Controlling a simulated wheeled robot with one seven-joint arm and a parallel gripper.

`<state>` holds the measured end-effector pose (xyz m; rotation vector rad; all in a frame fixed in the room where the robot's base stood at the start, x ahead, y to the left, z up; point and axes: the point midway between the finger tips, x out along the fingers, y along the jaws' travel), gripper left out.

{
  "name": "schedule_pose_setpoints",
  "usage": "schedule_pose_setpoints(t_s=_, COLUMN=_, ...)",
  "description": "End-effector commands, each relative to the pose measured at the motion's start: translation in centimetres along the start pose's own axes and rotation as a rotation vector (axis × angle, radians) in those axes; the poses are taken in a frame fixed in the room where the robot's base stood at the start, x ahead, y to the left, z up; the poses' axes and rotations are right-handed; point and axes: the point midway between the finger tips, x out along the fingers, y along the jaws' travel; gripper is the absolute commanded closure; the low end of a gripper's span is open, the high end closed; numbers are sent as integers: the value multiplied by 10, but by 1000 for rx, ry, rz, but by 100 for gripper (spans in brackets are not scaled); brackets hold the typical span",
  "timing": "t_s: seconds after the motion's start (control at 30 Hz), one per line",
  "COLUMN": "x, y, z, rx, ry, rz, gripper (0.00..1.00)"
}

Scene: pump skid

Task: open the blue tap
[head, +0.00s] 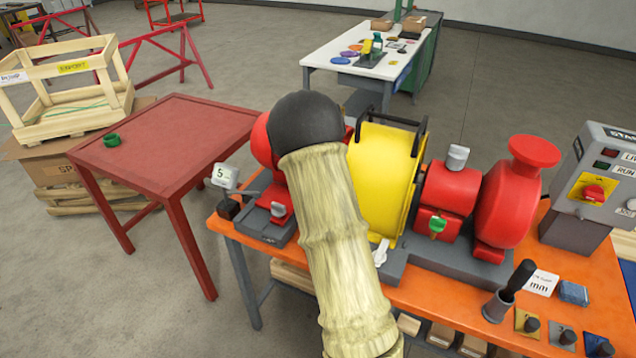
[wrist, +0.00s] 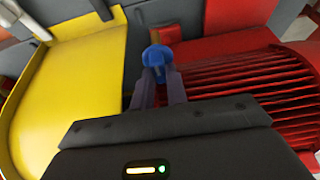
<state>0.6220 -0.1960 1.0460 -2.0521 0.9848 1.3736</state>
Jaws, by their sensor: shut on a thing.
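The blue tap (wrist: 157,57) shows in the wrist view, just above the picture's middle, between a yellow guard and a red finned housing. My gripper (wrist: 160,75) is shut on the blue tap, with a dark finger on each side of it. The tap's stem and the part below it are hidden by the fingers. In the head view my arm covers the left part of the pump skid, and neither the blue tap nor my gripper shows there.
The yellow guard (head: 383,180) stands beside my arm. The red pump (head: 507,205) and grey control box (head: 597,185) stand to the right. The red table (head: 170,140) at left is mostly clear.

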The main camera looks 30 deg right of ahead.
Motion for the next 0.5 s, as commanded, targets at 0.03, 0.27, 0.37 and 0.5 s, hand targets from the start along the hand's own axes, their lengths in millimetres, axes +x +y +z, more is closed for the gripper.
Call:
schedule_pose_setpoints(t_s=0.03, x=-1, y=3, z=-6, rx=2, ry=11, rz=1, gripper=100)
schedule_pose_setpoints(t_s=0.27, x=-1, y=3, z=-6, rx=3, ry=13, rz=0, gripper=100)
schedule_pose_setpoints(t_s=0.37, x=-1, y=3, z=-6, rx=3, ry=13, rz=0, gripper=76)
schedule_pose_setpoints(t_s=0.5, x=-1, y=1, z=-4, rx=1, ry=9, rz=-1, gripper=76)
